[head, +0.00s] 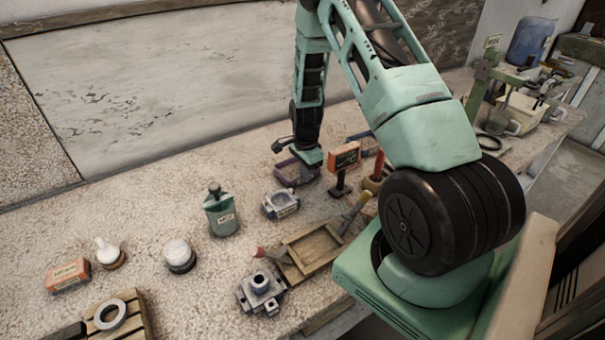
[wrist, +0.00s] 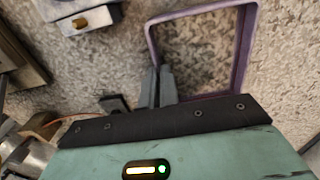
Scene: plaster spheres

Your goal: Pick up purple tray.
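The purple tray (head: 291,176) is on the speckled worktop under the end of my arm in the head view, partly hidden by it. In the wrist view its rectangular purple rim (wrist: 242,48) is at the upper right. My gripper (wrist: 161,75) has its two dark fingers close together at the tray's left wall, with the thin wall running in between them. It looks shut on that wall. In the head view the fingertips are hidden. I cannot tell any gap between the tray and the worktop.
An orange box (head: 346,157) and a black-based tool (head: 340,185) stand close to the right of the tray. A grey-blue block (head: 281,204) is just in front. A green bottle (head: 221,213) is to the left, and a wooden tray (head: 313,246) lies nearer.

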